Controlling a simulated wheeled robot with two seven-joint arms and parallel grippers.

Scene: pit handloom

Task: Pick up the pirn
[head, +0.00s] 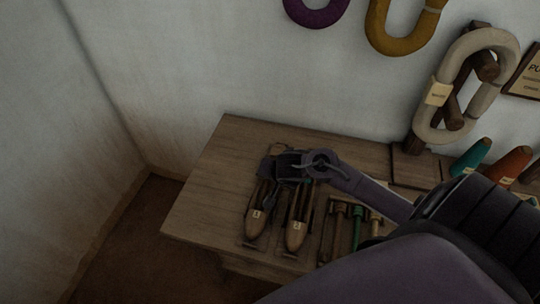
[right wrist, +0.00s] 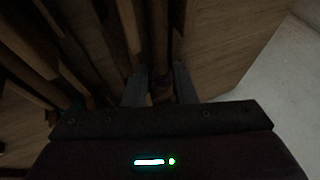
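Two wooden boat shuttles with pale labels, a left one (head: 256,224) and a right one (head: 296,232), lie side by side on the wooden table. Several pirns, one with green thread (head: 357,226), lie to their right. My right gripper (head: 272,172) is over the far ends of the shuttles and hides them in part. In the right wrist view, a slim brown piece (right wrist: 161,86) sits between the two fingers (right wrist: 160,76). It is too dark to tell whether they touch it or whether it is a pirn. My left gripper is out of view.
The table top (head: 212,180) is clear at its left end. Yarn cones, one teal (head: 471,157) and one orange (head: 513,164), stand at the right. A grey hank (head: 435,128) on a wooden stand is at the back right, against the wall.

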